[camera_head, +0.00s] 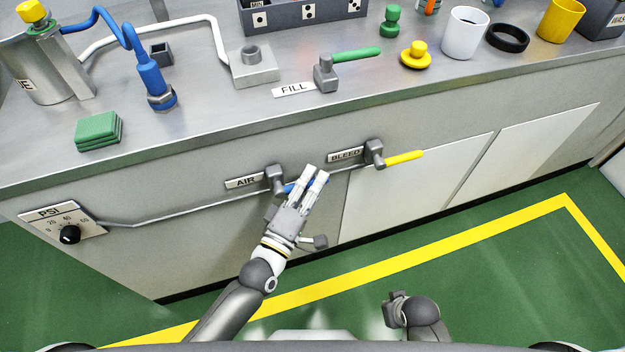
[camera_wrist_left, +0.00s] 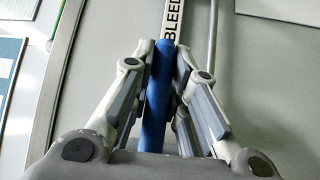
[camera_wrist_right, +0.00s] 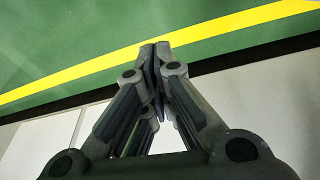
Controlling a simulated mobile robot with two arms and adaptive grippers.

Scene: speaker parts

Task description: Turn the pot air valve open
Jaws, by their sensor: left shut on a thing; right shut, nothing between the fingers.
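The air valve (camera_head: 274,178) is a grey body on the front panel of the bench, beside the AIR label (camera_head: 246,181). Its blue handle (camera_head: 292,188) points right and is partly hidden by my left gripper (camera_head: 316,174). In the left wrist view the blue handle (camera_wrist_left: 157,95) runs between the fingers of my left gripper (camera_wrist_left: 163,50), which is shut on it. My right gripper (camera_head: 392,308) is low and away from the bench in the head view. In the right wrist view my right gripper (camera_wrist_right: 156,50) is shut and empty.
The bleed valve (camera_head: 375,152) with its yellow handle (camera_head: 405,158) is close to the right of my left gripper. The PSI gauge (camera_head: 68,234) is at the left. The fill valve (camera_head: 326,75) with a green handle stands on the bench top. The green floor is clear.

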